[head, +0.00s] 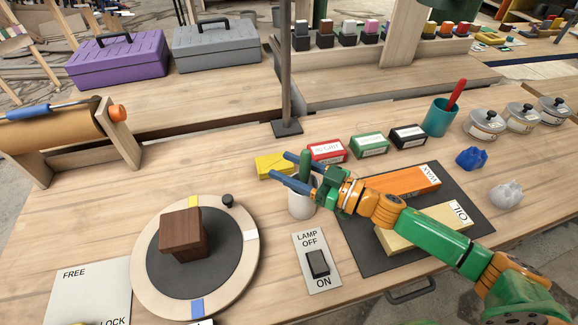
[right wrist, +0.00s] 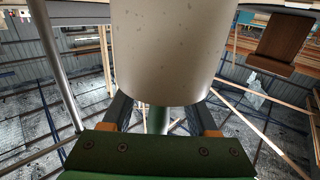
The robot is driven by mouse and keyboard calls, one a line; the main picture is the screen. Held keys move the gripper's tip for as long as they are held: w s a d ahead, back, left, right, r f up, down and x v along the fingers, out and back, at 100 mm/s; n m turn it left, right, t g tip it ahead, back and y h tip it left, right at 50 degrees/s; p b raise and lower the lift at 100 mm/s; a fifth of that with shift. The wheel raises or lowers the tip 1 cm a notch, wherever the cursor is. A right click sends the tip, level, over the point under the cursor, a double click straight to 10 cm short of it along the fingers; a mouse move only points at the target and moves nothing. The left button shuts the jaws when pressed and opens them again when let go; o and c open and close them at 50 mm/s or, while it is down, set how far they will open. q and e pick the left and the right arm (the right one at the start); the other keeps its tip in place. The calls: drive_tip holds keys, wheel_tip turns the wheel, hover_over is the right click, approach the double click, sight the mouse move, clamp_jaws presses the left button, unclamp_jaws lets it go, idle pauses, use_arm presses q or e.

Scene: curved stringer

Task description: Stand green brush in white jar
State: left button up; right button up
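The white jar (head: 301,205) stands on the bench between the round turntable and the dark mat. The green brush (head: 306,163) stands up out of the jar, its lower end hidden inside. My right gripper (head: 279,165) is just above the jar's rim, its two blue fingers spread apart around the brush. In the right wrist view the white jar (right wrist: 165,50) fills the upper middle, and the green brush (right wrist: 157,119) shows between the fingers with gaps on both sides. My left gripper is not in view.
A lamp switch plate (head: 317,262) lies in front of the jar. A turntable (head: 145,265) with a brown block is at left. A yellow box (head: 272,167) is close behind the fingers. Orange and tan blocks lie on the dark mat (head: 375,262) under my right arm.

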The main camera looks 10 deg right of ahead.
sight(310, 177)
drive_tip(key=shift+d+f, duration=0.1)
drive_tip(key=b+v, duration=0.1)
drive_tip(key=v, duration=0.4)
drive_tip(key=shift+s+d, duration=0.2)
drive_tip(key=shift+s, duration=0.1)
drive_tip(key=shift+s+d, duration=0.4)
drive_tip(key=shift+d, duration=0.05)
